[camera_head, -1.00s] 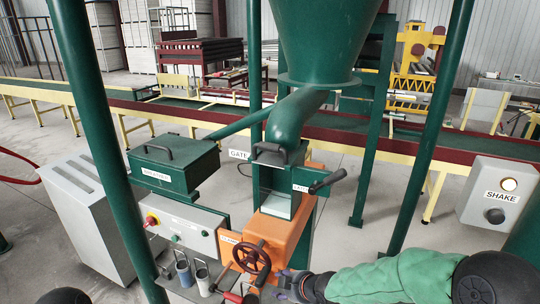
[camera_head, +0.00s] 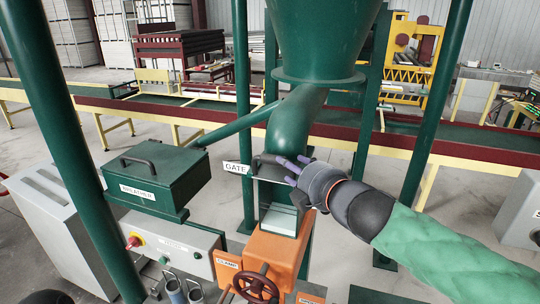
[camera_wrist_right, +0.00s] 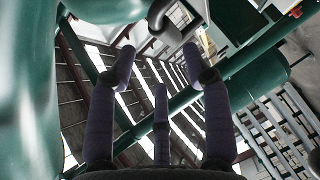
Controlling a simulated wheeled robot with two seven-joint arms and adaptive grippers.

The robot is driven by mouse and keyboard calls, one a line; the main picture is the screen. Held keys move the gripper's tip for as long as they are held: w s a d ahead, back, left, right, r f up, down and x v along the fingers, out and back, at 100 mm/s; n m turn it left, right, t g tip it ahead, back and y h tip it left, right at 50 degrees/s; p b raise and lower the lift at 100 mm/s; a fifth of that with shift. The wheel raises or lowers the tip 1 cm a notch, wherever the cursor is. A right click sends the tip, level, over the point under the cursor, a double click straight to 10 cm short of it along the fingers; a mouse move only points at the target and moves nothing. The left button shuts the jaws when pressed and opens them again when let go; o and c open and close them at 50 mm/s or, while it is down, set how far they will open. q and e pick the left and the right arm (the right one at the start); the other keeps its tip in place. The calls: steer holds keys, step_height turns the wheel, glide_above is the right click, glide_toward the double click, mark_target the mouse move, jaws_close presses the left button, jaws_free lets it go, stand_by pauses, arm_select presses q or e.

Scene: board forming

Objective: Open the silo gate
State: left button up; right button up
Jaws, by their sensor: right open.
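The green silo (camera_head: 320,40) narrows into a bent outlet pipe (camera_head: 296,112). Below the pipe is a white GATE label (camera_head: 237,168), with a dark gate handle (camera_head: 265,160) to its right. My right gripper (camera_head: 288,165) is open, its purple fingers beside the right part of the handle; I cannot tell whether they touch it. In the right wrist view my gripper (camera_wrist_right: 158,70) has spread fingers with nothing between them. A dark curved handle (camera_wrist_right: 160,15) shows beyond them at the top.
A green BREATHER box (camera_head: 157,178) and a grey control panel (camera_head: 170,240) stand to the left. An orange CLAMP unit (camera_head: 275,255) with a dark red handwheel (camera_head: 257,287) is below the outlet. Green posts (camera_head: 437,105) flank the area. A conveyor (camera_head: 470,152) runs behind.

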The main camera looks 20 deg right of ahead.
mark_target(274, 156)
steer(key=x, duration=0.2)
steer(key=b+x, duration=0.1)
steer(key=x, duration=0.2)
steer(key=b+x, duration=0.1)
steer(key=x, duration=0.2)
steer(key=shift+a+f, duration=0.2)
steer(key=shift+f, duration=0.1)
steer(key=shift+w, duration=0.2)
steer(key=shift+r, duration=0.15)
steer(key=shift+w+a, duration=0.1)
steer(key=shift+w, duration=0.45)
steer(key=shift+s, duration=0.2)
jaws_close()
arm_select(q)
step_height(274, 156, down, 3)
steer(key=shift+s+b, duration=0.1)
steer(key=shift+b, duration=0.2)
arm_select(e)
steer(key=shift+s, duration=0.1)
